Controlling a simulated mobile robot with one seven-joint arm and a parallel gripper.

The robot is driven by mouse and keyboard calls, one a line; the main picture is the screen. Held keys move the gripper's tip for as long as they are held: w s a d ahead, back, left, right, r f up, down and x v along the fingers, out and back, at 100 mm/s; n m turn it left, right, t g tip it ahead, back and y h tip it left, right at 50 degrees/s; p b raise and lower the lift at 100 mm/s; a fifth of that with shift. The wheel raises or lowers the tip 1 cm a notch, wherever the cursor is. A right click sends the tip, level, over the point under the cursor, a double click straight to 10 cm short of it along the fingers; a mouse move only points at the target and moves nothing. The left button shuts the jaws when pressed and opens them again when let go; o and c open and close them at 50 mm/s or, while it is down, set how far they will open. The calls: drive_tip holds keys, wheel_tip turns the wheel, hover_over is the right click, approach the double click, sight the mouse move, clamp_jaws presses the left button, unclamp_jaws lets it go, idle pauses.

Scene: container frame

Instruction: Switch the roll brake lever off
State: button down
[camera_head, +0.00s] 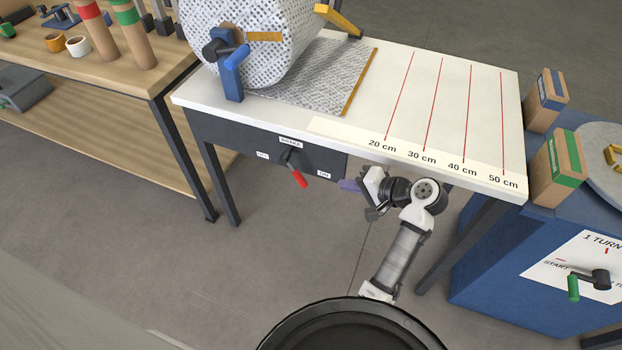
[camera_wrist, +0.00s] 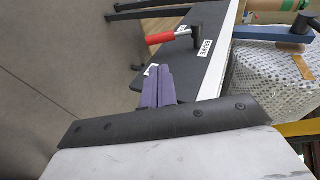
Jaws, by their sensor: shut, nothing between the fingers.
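The brake lever (camera_head: 298,177) has a red handle on a dark pivot, on the dark front panel (camera_head: 235,143) of the white table. Its handle points down and slightly right, nearer the ON label (camera_head: 323,174) than the OFF label (camera_head: 262,155). A BRAKE label (camera_head: 290,142) sits above the pivot. My gripper (camera_head: 346,185) is right of the lever, near the panel's right end, apart from the handle. In the wrist view, the purple fingers (camera_wrist: 158,85) are together and empty, by the ON label, with the red handle (camera_wrist: 160,39) beyond them.
A patterned roll (camera_head: 245,40) with a blue bracket (camera_head: 232,80) sits on the white table (camera_head: 450,95), which has red centimetre lines. A blue cabinet (camera_head: 500,265) with a green-handled crank (camera_head: 573,288) stands at right. A wooden bench (camera_head: 130,75) is at left. Floor before the panel is clear.

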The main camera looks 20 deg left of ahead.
sight(304, 185)
drive_tip(key=p+x, duration=0.2)
drive_tip(key=x, duration=1.1)
drive_tip(key=shift+a+f+p, duration=0.1)
drive_tip(key=shift+a+p, duration=0.05)
drive_tip(key=shift+p, duration=0.25)
drive_tip(key=shift+f, duration=0.15)
drive_tip(key=b, duration=0.1)
drive_tip(key=f+y+b, duration=0.1)
drive_tip(key=b, duration=0.1)
drive_tip(key=shift+a+f, duration=0.15)
drive_tip(key=shift+a, duration=0.1)
drive_tip(key=f+y+b, duration=0.1)
drive_tip(key=b, duration=0.1)
drive_tip(key=a+f+y+b, duration=0.1)
drive_tip(key=b, duration=0.1)
drive_tip(key=shift+a+m+t+b, duration=0.2)
drive_tip(key=shift+m+t+b, duration=0.1)
drive_tip(key=shift+b, duration=0.05)
drive_tip(key=a+y+b, duration=0.4)
drive_tip(key=a+b, duration=0.2)
drive_tip(key=b, duration=0.4)
drive_tip(key=shift+w+a+f+m+t, duration=0.15)
drive_tip(key=shift+a+f+m+t, duration=0.15)
drive_tip(key=shift+a+m, duration=0.1)
drive_tip(key=shift+a+r, duration=0.1)
